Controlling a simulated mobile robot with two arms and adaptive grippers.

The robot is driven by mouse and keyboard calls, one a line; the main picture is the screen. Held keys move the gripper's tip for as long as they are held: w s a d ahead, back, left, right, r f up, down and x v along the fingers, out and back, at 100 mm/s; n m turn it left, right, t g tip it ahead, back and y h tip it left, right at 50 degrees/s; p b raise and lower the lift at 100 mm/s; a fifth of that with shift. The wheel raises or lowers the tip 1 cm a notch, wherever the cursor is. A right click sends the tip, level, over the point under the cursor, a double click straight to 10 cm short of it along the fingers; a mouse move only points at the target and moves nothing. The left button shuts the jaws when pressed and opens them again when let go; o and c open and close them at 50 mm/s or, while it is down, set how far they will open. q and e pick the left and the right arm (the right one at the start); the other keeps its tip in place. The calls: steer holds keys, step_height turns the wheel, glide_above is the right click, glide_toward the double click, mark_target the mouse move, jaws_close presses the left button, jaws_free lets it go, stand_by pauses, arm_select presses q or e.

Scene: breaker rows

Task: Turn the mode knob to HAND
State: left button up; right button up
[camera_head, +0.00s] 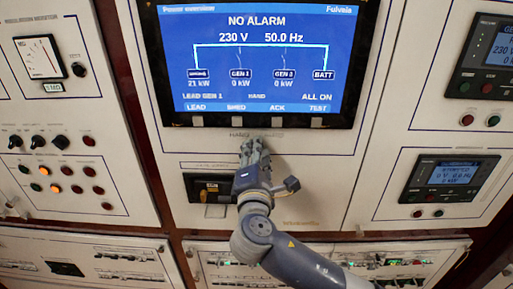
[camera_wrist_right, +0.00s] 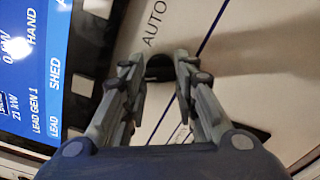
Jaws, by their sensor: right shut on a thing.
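The mode knob (camera_wrist_right: 160,68) is a small black knob on the pale panel in the right wrist view, partly hidden between the fingertips. The word AUTO (camera_wrist_right: 154,24) is printed beside it. My right gripper (camera_wrist_right: 160,72) is shut on the knob, one finger on each side. In the head view my right gripper (camera_head: 254,146) reaches up to the panel just below the big screen, and its fingers hide the knob there. Small labels show faintly above the fingertips. Which way the knob points I cannot tell. My left gripper is not in view.
The big screen (camera_head: 262,60) above reads NO ALARM, with a row of buttons under it. A small dark unit (camera_head: 207,187) sits left of my right gripper. Side panels carry several knobs, lamps and buttons, and a small meter display (camera_head: 452,175) at right.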

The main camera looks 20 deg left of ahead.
steer(key=shift+n+p, duration=0.35)
steer(key=shift+n, duration=0.35)
steer(key=o, duration=1)
steer(key=shift+o, duration=0.2)
steer(key=v, duration=1.2)
